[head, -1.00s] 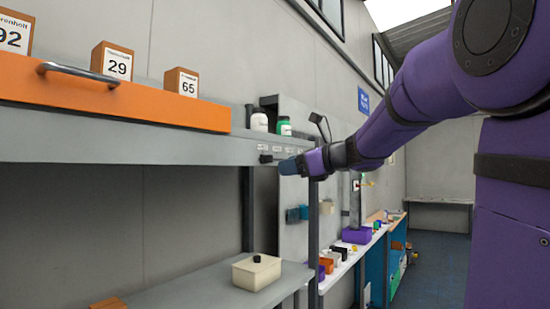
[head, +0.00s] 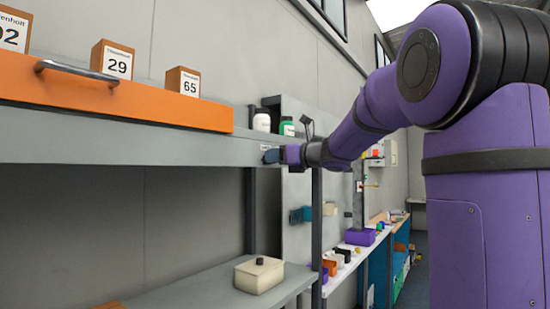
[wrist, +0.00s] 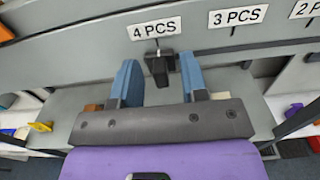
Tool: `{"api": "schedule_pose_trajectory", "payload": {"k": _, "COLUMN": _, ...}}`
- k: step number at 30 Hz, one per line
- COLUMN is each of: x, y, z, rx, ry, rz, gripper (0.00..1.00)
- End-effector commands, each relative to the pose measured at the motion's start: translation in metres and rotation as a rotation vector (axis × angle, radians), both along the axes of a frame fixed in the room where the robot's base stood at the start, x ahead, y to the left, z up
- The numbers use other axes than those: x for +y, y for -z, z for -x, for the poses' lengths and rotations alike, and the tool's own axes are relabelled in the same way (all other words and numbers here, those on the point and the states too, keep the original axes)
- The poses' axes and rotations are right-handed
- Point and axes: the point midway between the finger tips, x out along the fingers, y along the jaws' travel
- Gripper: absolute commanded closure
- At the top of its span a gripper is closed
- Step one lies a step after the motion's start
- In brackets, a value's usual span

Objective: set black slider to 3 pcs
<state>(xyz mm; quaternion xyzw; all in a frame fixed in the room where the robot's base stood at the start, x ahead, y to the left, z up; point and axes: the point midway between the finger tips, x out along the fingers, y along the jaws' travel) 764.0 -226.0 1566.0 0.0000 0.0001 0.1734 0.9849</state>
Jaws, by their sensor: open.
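The black slider (wrist: 160,68) sits on the front edge of the grey shelf, under the "4 PCS" label (wrist: 155,28) in the wrist view. The "3 PCS" label (wrist: 238,17) is to its right. My gripper (wrist: 157,78) is open, with one blue finger on each side of the slider and small gaps showing. In the head view my gripper (head: 270,156) is at the shelf's front edge and hides the slider there.
A "2 P…" label (wrist: 308,8) is cut off at the right. An orange drawer (head: 110,95) with a metal handle is left on the shelf. A cream box (head: 259,275) sits on the lower shelf.

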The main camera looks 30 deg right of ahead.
Motion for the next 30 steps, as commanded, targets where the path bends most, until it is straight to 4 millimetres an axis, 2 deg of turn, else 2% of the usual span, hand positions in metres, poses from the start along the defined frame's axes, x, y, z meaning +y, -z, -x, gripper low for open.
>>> {"api": "schedule_pose_trajectory", "payload": {"k": 4, "x": 0.003, "y": 0.0, "z": -0.007, "rx": 0.0, "ry": 0.0, "rz": 0.0, "gripper": 0.6}}
{"api": "schedule_pose_trajectory", "payload": {"k": 12, "x": 0.003, "y": 0.0, "z": -0.008, "rx": 0.0, "ry": 0.0, "rz": 0.0, "gripper": 0.6}}
{"api": "schedule_pose_trajectory", "payload": {"k": 13, "x": 0.003, "y": 0.0, "z": -0.008, "rx": 0.0, "ry": 0.0, "rz": 0.0, "gripper": 0.64}}
{"api": "schedule_pose_trajectory", "payload": {"k": 18, "x": 0.003, "y": 0.0, "z": -0.008, "rx": 0.0, "ry": 0.0, "rz": 0.0, "gripper": 1.0}}
{"api": "schedule_pose_trajectory", "payload": {"k": 25, "x": -0.001, "y": 0.0, "z": -0.009, "rx": 0.0, "ry": 0.0, "rz": -0.001, "gripper": 1.0}}
{"api": "schedule_pose_trajectory", "payload": {"k": 30, "x": -0.028, "y": 0.0, "z": -0.02, "rx": -0.001, "ry": 0.0, "rz": -0.004, "gripper": 1.0}}
